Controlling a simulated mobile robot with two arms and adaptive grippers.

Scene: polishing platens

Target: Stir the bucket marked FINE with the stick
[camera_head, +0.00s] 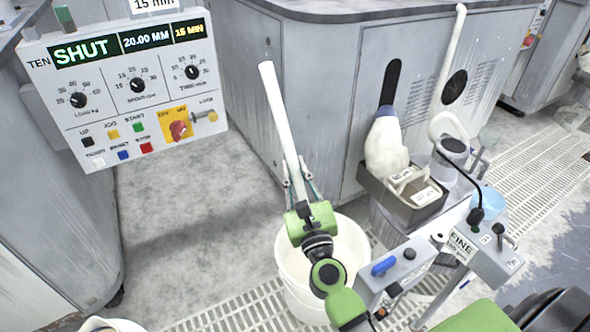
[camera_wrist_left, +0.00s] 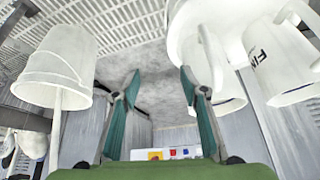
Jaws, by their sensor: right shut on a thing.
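My right gripper (camera_head: 296,188) is shut on a long white stick (camera_head: 275,105), which leans slightly left and rises above the fingers. A white bucket (camera_head: 290,280) stands on the floor grating under this gripper, partly hidden by my arm. In the left wrist view, which looks upside down, the stick (camera_wrist_left: 55,130) runs into a bucket (camera_wrist_left: 60,65); its inner end is hidden. I see no mark on this bucket. A white container (camera_wrist_left: 285,70) with letters starting "FIN" is at the right there. My left gripper (camera_wrist_left: 160,80) is open and empty, apart from both.
A control panel (camera_head: 120,90) reading SHUT stands at left. A grey cabinet (camera_head: 300,110) is behind the stick. At right are a grey bin (camera_head: 400,205) with a white bottle (camera_head: 385,145) and a box with a FINE label (camera_head: 462,246). Floor (camera_head: 180,220) is clear at left.

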